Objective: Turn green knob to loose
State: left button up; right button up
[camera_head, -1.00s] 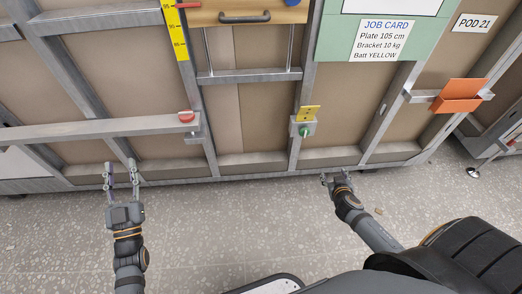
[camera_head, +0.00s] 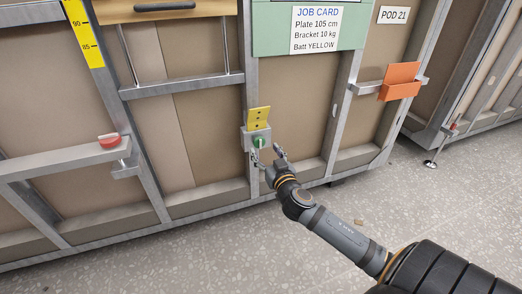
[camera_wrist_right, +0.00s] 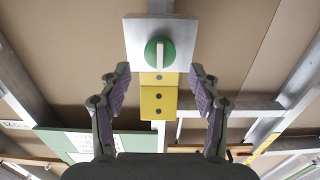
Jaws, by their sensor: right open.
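The green knob (camera_head: 259,142) sits on a small grey block (camera_head: 249,136) fixed to a metal upright of the frame. In the right wrist view the round green knob (camera_wrist_right: 152,53) carries a white bar standing upright in the picture, on a pale square plate (camera_wrist_right: 188,35). A yellow plate with dark holes (camera_head: 259,117) is fixed at the block. My right gripper (camera_head: 267,153) is just below the knob, open and empty. In the right wrist view its two fingers (camera_wrist_right: 160,90) are spread on either side of the yellow plate, apart from the knob. My left gripper is out of view.
A red disc (camera_head: 109,140) sits on a horizontal rail at the left. An orange holder (camera_head: 400,81) is on a bracket at the right. The job card (camera_head: 316,30) hangs above the knob. The speckled floor in front is mostly clear.

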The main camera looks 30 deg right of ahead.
aim_at(260, 145)
jog(key=x, duration=0.4)
jog(key=shift+w+b, duration=0.15)
jog(key=shift+b, duration=0.25)
jog(key=c, duration=1.1)
jog(key=shift+r+n+p, duration=0.15)
jog(key=shift+n+p, duration=1.4)
jog(key=shift+n, duration=0.25)
jog(key=shift+c, duration=0.2)
jog(key=n+p, duration=0.2)
jog(key=n, duration=0.1)
jog(key=shift+n, duration=0.3)
jog(key=n+p, duration=0.1)
jog(key=n, duration=0.1)
jog(key=n+p, duration=0.1)
jog(key=n, duration=0.2)
jog(key=shift+a+f, duration=0.15)
jog(key=shift+f, duration=0.05)
jog(key=shift+f+n+p, duration=0.15)
jog(key=shift+n+p, duration=0.75)
jog(key=shift+n, duration=1.9)
